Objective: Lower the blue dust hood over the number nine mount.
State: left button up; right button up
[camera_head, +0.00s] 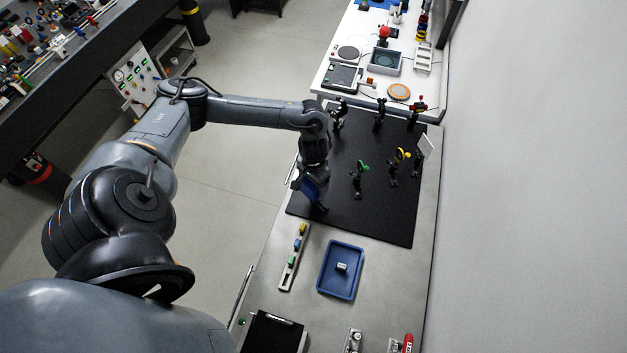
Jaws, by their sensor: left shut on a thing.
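My left gripper (313,186) points down over the left edge of the black breadboard (345,212). Several dark optic mounts stand on the board. A mount with a green top (359,176) and one with a yellow top (397,163) stand to the right of the gripper. Others stand farther back, including a black one (379,113). I cannot read any numbers, so I cannot tell which mount is number nine. My right gripper is out of view.
A blue tray (322,279) and a narrow rack (287,276) with coloured blocks lie in front of the board. A white plate (424,146) stands at the board's right edge. A white bench (327,76) with instruments adjoins the back. The board's front part is bare.

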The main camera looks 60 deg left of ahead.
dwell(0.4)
pick_arm(q)
jog(key=o, duration=1)
notch_tip(320, 180, up, 9)
jog(key=shift+r, duration=0.1)
jog(key=shift+r+p, duration=0.35)
jog(key=shift+r, duration=0.45)
